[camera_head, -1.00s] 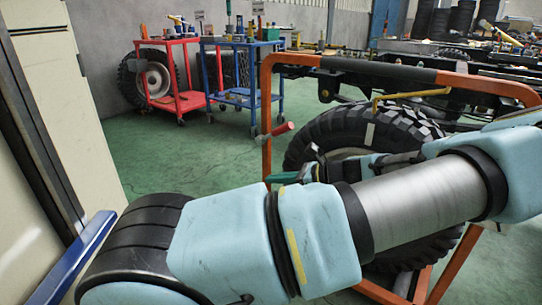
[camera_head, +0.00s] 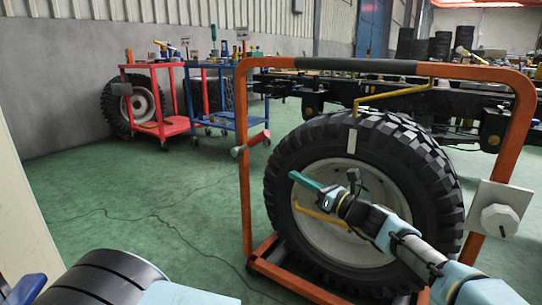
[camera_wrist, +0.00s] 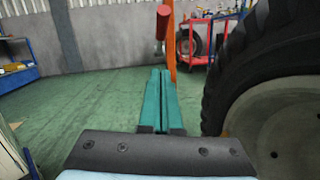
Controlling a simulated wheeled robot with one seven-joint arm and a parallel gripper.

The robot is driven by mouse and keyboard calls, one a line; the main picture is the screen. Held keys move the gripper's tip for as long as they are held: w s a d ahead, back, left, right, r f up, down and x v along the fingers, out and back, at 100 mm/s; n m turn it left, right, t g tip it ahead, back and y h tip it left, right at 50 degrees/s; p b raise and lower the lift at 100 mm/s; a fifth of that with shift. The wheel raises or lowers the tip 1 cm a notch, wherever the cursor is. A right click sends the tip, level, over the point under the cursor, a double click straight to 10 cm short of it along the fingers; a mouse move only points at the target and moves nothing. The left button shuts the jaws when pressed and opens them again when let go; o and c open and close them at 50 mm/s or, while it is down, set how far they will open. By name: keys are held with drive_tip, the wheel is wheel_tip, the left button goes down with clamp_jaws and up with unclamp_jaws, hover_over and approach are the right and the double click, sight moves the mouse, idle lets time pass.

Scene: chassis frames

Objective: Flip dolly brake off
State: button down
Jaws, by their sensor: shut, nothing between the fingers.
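The orange dolly frame (camera_head: 243,205) stands upright around a large tyre (camera_head: 285,165) with a pale hub. A red lever (camera_head: 258,140) with a grey end sticks out from its left post. In the wrist view the red lever (camera_wrist: 163,20) is at the top, beside the orange post (camera_wrist: 171,50). I cannot tell for sure that this lever is the brake. My gripper (camera_head: 294,177) is in front of the tyre, right of and lower than the lever in the picture. Its teal fingers, also in the wrist view (camera_wrist: 158,75), are shut, empty and apart from the lever.
A pale plate with a round knob (camera_head: 499,218) is on the right post. A yellow bar (camera_head: 395,95) spans the frame's upper part. Red (camera_head: 165,128) and blue (camera_head: 218,120) carts stand at the back left. The green floor left of the dolly is open.

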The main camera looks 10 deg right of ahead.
drive_tip(key=b, duration=0.4)
approach(252, 143)
wheel_tip(252, 143, down, 3)
drive_tip(key=w, duration=0.2)
drive_tip(key=r, duration=0.1)
drive_tip(key=w+a+r, duration=0.1)
drive_tip(key=w+r, duration=0.1)
drive_tip(key=shift+w+a+r+b, duration=0.2)
drive_tip(key=shift+a+r+b, duration=0.05)
drive_tip(key=shift+a+b, duration=0.15)
drive_tip(key=shift+r, duration=0.1)
